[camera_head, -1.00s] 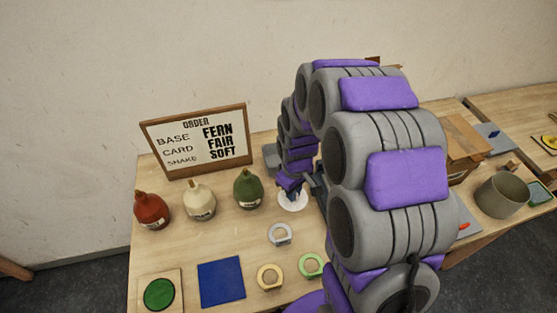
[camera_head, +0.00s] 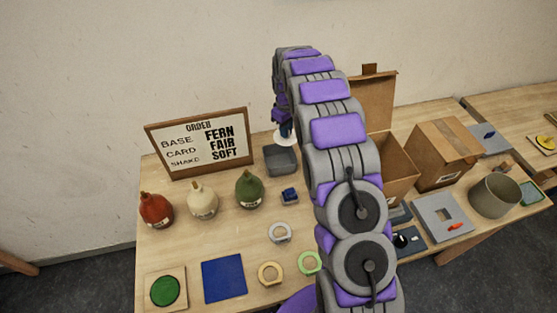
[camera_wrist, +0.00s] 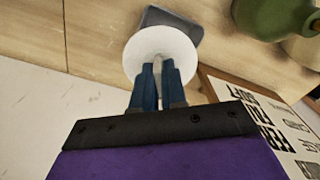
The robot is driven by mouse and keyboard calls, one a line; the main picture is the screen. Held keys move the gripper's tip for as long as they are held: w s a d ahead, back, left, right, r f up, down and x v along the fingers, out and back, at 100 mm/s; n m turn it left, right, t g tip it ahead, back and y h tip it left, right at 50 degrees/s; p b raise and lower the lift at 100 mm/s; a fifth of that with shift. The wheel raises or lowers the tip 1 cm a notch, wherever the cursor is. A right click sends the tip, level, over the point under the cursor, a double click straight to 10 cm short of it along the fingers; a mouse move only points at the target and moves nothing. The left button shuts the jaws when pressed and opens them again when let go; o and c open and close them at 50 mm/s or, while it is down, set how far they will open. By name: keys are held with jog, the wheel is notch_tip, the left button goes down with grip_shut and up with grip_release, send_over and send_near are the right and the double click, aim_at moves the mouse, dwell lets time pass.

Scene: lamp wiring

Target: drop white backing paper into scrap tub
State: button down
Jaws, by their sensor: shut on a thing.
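My gripper (camera_wrist: 160,78) is shut on a round white backing paper (camera_wrist: 160,52), held at the tips of its blue fingers. In the head view the white paper (camera_head: 286,139) shows as a small pale disc under my gripper (camera_head: 283,128), just above a dark grey square tub (camera_head: 282,160) in the picture. In the wrist view the paper covers part of this grey tub (camera_wrist: 180,27). The paper appears raised above the tub; the exact gap cannot be told.
Red (camera_head: 156,209), cream (camera_head: 202,201) and green (camera_head: 249,190) bottles stand left of the tub. The order sign (camera_head: 200,144) is behind them. A small blue piece (camera_head: 289,196) lies in front of the tub. Cardboard boxes (camera_head: 445,155) and a round grey-green bin (camera_head: 495,195) are right.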

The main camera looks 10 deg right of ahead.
jog(key=shift+w+a, duration=0.1)
jog(key=shift+w, duration=0.65)
jog(key=shift+f+b, duration=0.7)
jog(key=shift+f, duration=2.25)
jog(key=c, duration=1.1)
grip_release()
jog(key=shift+r, duration=0.1)
notch_tip(320, 180, up, 17)
jog(key=p, duration=0.1)
jog(key=shift+r, duration=0.1)
